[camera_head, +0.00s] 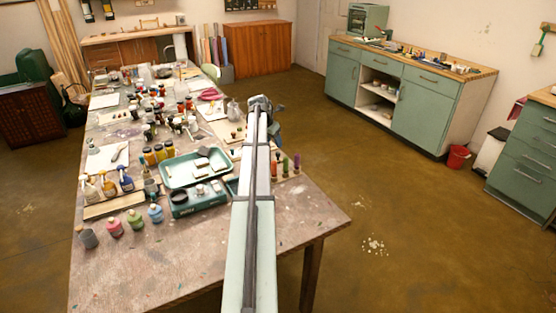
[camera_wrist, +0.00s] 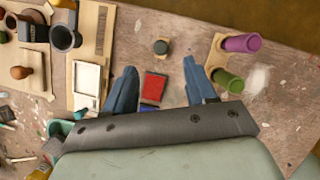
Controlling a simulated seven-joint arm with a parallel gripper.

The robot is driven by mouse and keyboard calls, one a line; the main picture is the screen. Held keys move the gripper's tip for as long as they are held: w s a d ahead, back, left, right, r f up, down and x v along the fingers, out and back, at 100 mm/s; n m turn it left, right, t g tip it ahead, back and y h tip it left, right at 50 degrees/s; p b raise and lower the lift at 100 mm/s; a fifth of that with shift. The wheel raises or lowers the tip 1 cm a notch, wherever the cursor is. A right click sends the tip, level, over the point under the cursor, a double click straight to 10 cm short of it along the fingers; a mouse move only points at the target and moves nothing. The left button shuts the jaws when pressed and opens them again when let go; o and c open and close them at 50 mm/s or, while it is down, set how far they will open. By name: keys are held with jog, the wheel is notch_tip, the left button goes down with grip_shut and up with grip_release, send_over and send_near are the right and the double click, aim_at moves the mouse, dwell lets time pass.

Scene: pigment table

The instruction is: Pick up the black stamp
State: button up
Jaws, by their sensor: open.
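My gripper (camera_wrist: 159,66) is open, with its two blue fingers spread above the table in the wrist view. A small dark round-topped piece (camera_wrist: 161,47), which looks like the black stamp, stands on the table just beyond the fingertips, roughly midway between them and apart from both. A red and blue pad-like piece (camera_wrist: 154,86) lies between the fingers, its lower part close to the dark palm edge. In the head view my gripper (camera_head: 268,103) is at the far end of my arm, over the table's right side; the stamp cannot be made out there.
Purple (camera_wrist: 241,43) and green (camera_wrist: 228,80) cylinders stand on a wooden holder right of the right finger. A white-framed tray (camera_wrist: 88,78) and a wooden rack of dark and brown pieces (camera_wrist: 22,72) lie left. Bare table (camera_wrist: 190,30) shows beyond the fingertips.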

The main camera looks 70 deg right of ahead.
aim_at(277, 153)
jog(key=x, duration=1)
jog(key=shift+a+f, duration=0.1)
jog(key=shift+f, duration=0.1)
jog(key=shift+c, duration=0.2)
grip_shut()
